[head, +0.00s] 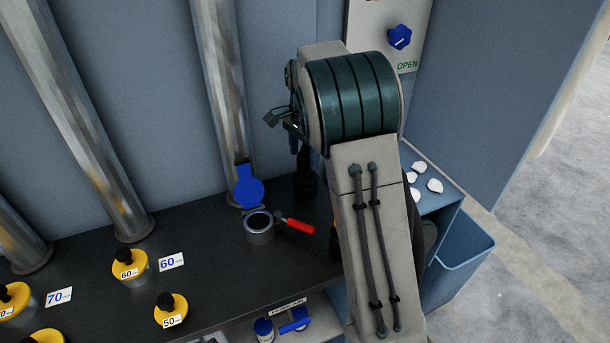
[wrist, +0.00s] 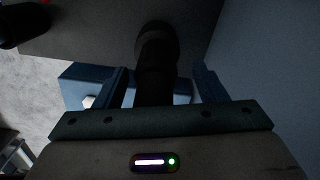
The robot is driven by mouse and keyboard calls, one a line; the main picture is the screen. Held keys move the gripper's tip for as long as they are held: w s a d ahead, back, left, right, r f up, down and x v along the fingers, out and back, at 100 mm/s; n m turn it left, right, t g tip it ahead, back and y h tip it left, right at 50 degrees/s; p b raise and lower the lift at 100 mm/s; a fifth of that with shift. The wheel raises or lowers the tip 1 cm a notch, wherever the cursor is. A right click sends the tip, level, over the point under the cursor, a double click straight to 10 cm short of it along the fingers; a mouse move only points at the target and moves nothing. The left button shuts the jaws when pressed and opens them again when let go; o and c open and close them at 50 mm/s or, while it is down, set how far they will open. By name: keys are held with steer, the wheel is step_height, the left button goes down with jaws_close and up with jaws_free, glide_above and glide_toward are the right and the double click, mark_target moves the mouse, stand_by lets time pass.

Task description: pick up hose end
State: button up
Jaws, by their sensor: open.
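A black upright tube, which looks like the hose end (head: 305,182), stands at the back of the dark bench, close to the wall. Its upper part is hidden behind my arm in the head view. In the wrist view the hose end (wrist: 157,50) is a dark, dim cylinder running down between my fingers. My gripper (wrist: 162,82) is open, with one blue finger on each side of it. I cannot tell whether either finger touches it. In the head view my gripper is mostly hidden behind my wrist.
A grey cup with a blue lid (head: 249,188) and a red handle (head: 296,224) stands left of the tube. Yellow-collared pieces (head: 130,266) stand farther left. A blue bin (head: 461,258) and white tufts (head: 434,185) are right. A blue knob (head: 399,37) is on the wall.

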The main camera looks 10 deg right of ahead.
mark_target(305, 167)
step_height(305, 167, down, 5)
steer(key=shift+s+d+r+p, duration=0.1)
steer(key=shift+s+p, duration=0.05)
steer(key=shift+p, duration=0.2)
steer(key=c, duration=1.2)
steer(key=shift+r, duration=0.1)
